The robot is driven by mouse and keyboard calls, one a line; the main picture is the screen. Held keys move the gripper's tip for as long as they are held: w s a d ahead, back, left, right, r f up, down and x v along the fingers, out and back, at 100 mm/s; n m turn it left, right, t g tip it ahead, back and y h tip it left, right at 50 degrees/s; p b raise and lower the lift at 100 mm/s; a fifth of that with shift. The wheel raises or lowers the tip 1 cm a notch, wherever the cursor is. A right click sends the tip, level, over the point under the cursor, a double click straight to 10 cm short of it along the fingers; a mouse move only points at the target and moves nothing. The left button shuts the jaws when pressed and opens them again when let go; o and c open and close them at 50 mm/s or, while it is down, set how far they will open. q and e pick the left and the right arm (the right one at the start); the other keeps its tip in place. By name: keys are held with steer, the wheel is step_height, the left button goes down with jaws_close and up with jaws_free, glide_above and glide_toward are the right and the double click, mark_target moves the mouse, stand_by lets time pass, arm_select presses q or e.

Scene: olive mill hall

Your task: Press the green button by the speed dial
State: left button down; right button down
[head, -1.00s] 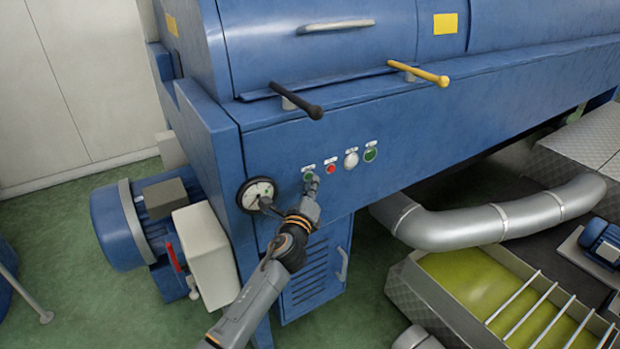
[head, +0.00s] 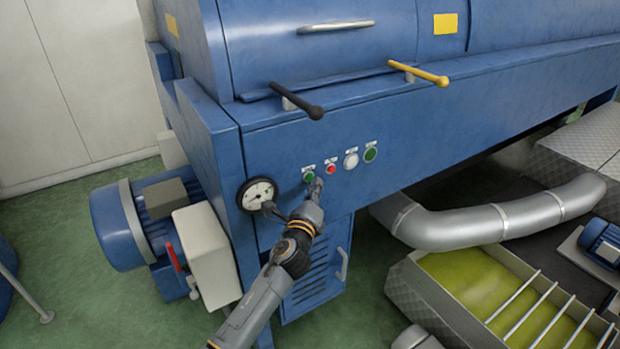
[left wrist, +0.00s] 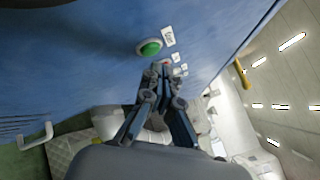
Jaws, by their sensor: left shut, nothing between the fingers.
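The green button (head: 309,177) by the speed dial (head: 258,194) sits on the blue front panel, to the right of the dial. It also shows in the left wrist view (left wrist: 150,48), with a white label beside it. My left gripper (head: 318,184) is shut and empty, its fingertips just to the right of and slightly below the green button in the head view. In the left wrist view my left gripper's tips (left wrist: 157,72) lie just below the button in the picture, and a gap seems to show between them. My right gripper is not in view.
A red button (head: 331,169), a white knob (head: 351,160) and another green button (head: 370,152) follow to the right. A black lever (head: 300,102) and a yellow lever (head: 420,73) stick out above. A silver pipe (head: 470,227) runs at the lower right.

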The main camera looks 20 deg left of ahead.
arm_select(q)
steer(key=shift+d, duration=0.1)
steer(key=s+d, duration=0.1)
steer(key=d, duration=0.1)
steer(key=s+d, duration=0.1)
steer(key=s, duration=0.1)
steer(key=shift+d, duration=0.4)
stand_by(0.4)
steer(key=s+f+n+g, duration=0.3)
steer(key=s+f, duration=0.3)
steer(key=f, duration=0.7)
steer(key=s+a+f+n+g+h, duration=0.1)
steer(key=s+f+n+g, duration=0.4)
steer(key=f, duration=0.8)
steer(key=s+f+n+g, duration=0.15)
steer(key=s+f, duration=0.45)
steer(key=f, duration=0.7)
steer(key=s+a+f+n+g, duration=0.1)
steer(key=s+f+n, duration=0.3)
steer(key=s, duration=1)
steer(key=s+a+f+n+g, duration=0.1)
steer(key=s+f+n+g, duration=0.3)
steer(key=s+f, duration=0.5)
steer(key=s+a+f+n+g+h+p, duration=0.1)
steer(key=s+f+n+g, duration=0.2)
steer(key=s, duration=1.5)
step_height(320, 180, down, 4)
steer(key=shift+s+a+r+n, duration=0.15)
steer(key=shift+s+a+n, duration=0.25)
steer(key=shift+n, duration=0.65)
